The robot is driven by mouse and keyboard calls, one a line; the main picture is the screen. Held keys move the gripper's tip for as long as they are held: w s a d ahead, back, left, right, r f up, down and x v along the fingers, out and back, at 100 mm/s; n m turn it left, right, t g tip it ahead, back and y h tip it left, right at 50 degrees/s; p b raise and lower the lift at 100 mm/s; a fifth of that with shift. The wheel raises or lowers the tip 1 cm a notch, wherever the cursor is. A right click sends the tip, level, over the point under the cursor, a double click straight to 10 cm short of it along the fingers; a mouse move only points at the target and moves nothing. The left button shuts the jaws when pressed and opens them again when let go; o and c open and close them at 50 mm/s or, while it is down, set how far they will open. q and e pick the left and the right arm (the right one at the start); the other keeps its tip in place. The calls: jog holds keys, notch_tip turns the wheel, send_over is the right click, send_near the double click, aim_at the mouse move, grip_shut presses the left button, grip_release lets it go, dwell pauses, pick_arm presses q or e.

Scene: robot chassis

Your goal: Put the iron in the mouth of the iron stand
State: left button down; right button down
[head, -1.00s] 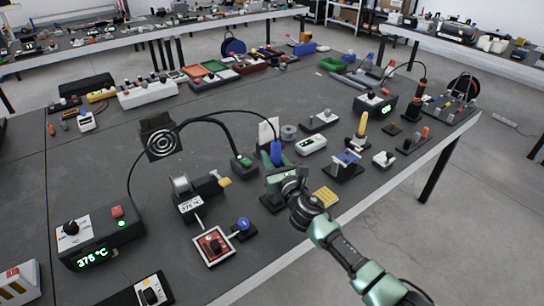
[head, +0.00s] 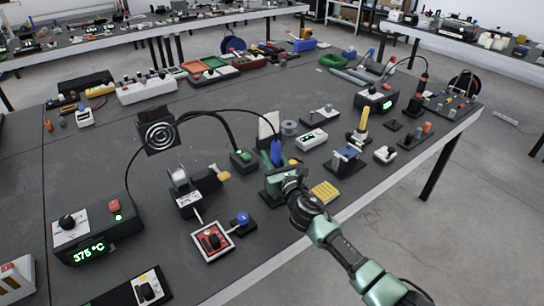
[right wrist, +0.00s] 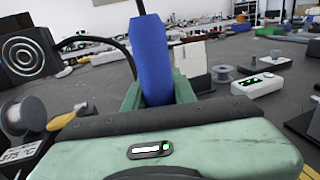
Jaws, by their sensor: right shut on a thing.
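The iron has a blue handle (head: 276,153) and a black cable that arcs to the left. My right gripper (head: 278,172) is shut on the handle, which stands nearly upright. In the right wrist view the handle (right wrist: 154,60) rises between the green fingers; the iron's tip is hidden below. A black base (head: 269,198) and a yellow ribbed pad (head: 325,191) show on either side of my gripper. They may belong to the iron stand, but my gripper and arm cover the middle, and I cannot make out its mouth. My left gripper is not in view.
The station (head: 95,235) reading 375 °C stands at the left. A white box (head: 311,139) and a blue-topped holder (head: 347,157) stand to the right.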

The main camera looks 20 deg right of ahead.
jog(key=shift+f, duration=0.15)
jog(key=c, duration=1.1)
grip_release()
jog(key=s, duration=0.7)
jog(key=shift+s+d, duration=0.35)
jog(key=shift+s, duration=0.05)
notch_tip(320, 180, up, 10)
jog(key=p, duration=1)
send_over(278, 166)
jog(key=s, duration=0.3)
jog(key=shift+s+d, duration=0.1)
jog(key=shift+s, duration=0.1)
